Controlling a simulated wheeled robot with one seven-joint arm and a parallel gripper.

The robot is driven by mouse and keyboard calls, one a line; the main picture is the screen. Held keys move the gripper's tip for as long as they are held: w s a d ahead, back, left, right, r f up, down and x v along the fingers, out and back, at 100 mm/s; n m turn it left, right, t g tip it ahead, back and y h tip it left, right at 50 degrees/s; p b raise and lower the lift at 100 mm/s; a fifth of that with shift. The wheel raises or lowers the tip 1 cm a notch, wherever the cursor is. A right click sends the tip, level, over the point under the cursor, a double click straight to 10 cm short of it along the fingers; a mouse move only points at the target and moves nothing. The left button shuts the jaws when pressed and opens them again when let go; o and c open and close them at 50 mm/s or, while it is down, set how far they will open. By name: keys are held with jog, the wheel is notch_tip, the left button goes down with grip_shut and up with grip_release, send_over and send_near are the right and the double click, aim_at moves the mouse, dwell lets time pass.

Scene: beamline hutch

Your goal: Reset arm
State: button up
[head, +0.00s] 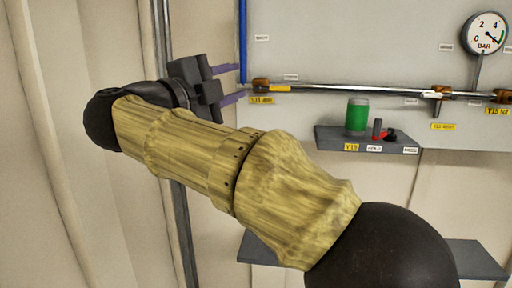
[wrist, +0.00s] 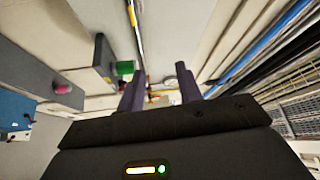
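My gripper (head: 241,83) is at the upper left of the head view, at the end of my raised arm. Its two purple fingers point right, toward the left end of a metal pipe on the wall panel. The fingers are apart, with nothing seen between them. In the wrist view the two fingers of my gripper (wrist: 159,92) also stand apart, with a gap between them. I cannot tell from the head view whether the fingertips touch the panel or pipe; no contact is visible.
The pipe (head: 350,90) runs along the wall panel (head: 330,35), with a gauge (head: 485,35) at right. A grey shelf (head: 330,138) holds a green cylinder (head: 357,116) and a red-and-black item (head: 379,131). A lower grey shelf (head: 475,258) is partly behind my arm. A blue pipe (head: 242,40) runs vertically near my gripper.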

jog(key=w+a+f+n+t+y, duration=0.1)
jog(key=w+f+n+t+y, duration=0.2)
jog(key=w+n+t+y, duration=0.35)
jog(key=w+d+f+n+g+y+b, duration=0.1)
jog(key=w+d+f+n+g+y, duration=0.2)
jog(key=f+n, duration=0.7)
jog(key=d+f+n+g+y, duration=0.25)
jog(key=f+n+y, duration=0.3)
jog(key=f, duration=0.85)
jog(key=s+d+f+n+g+h, duration=0.1)
jog(key=s+d+f+g, duration=0.3)
jog(key=f, duration=0.4)
jog(key=s+d+f+n+g, duration=0.1)
jog(key=s+d+f+g, duration=0.3)
jog(key=f, duration=0.4)
jog(key=s+d+f+g+h, duration=0.1)
jog(key=s+d+f+g, duration=0.1)
jog(key=s+f, duration=0.3)
jog(key=s+d+f+g+h, duration=0.1)
jog(key=s+d+f+g, duration=0.2)
jog(key=s, duration=0.7)
jog(key=shift+s+d+f+g, duration=0.15)
jog(key=shift+d+f+g, duration=0.15)
jog(key=shift+d+f, duration=0.8)
